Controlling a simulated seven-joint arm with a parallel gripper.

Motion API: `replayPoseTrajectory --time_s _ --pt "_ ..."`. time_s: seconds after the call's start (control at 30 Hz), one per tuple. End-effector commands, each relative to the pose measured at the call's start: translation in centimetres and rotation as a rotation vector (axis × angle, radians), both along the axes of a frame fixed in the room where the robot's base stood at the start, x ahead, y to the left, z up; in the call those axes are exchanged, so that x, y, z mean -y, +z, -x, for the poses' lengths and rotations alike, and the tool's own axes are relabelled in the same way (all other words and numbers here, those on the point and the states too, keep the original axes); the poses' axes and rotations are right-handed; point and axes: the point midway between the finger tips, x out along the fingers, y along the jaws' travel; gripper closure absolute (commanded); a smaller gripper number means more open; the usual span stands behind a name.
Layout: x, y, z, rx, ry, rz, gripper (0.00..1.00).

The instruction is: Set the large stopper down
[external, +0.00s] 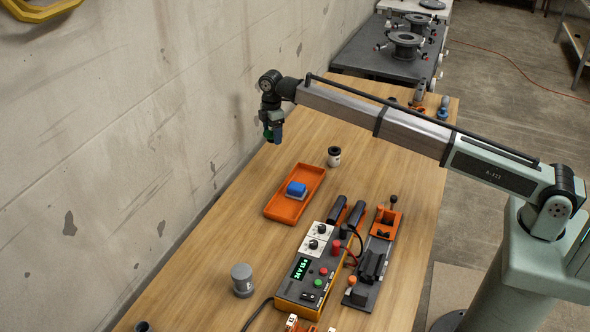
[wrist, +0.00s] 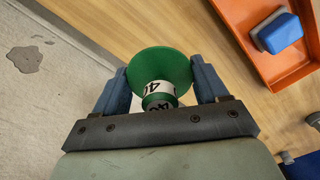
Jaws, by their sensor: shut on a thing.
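My gripper (wrist: 160,85) is shut on a green stopper (wrist: 160,62), with one blue-grey finger on each side of it. The stopper has a wide round face and a white band with black digits, partly cut off from sight. In the external view my gripper (external: 272,133) hangs above the wooden table near the wall, and only a little green of the stopper shows. The stopper is held in the air, behind the orange tray (external: 269,210).
The orange tray holds a blue-topped block (external: 296,189). A small white-and-black cup (external: 334,156) stands behind it. A grey canister (external: 242,280) stands at the front left. A control box (external: 311,270) stands at the front. Bare wood lies below my gripper, beside the wall (external: 120,130).

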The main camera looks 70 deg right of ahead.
Motion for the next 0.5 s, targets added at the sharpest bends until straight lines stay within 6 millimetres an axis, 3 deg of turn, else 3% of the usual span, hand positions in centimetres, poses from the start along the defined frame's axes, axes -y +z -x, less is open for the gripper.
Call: replayPoseTrajectory --time_s 0.03,0.2,0.5 --pt "1.4 0.0 0.2 0.0 -0.01 0.0 0.64" --pt "4.7 0.1 0.8 0.0 -0.012 0.0 0.64" --pt "4.3 0.0 1.0 -0.002 0.146 0.0 0.64"
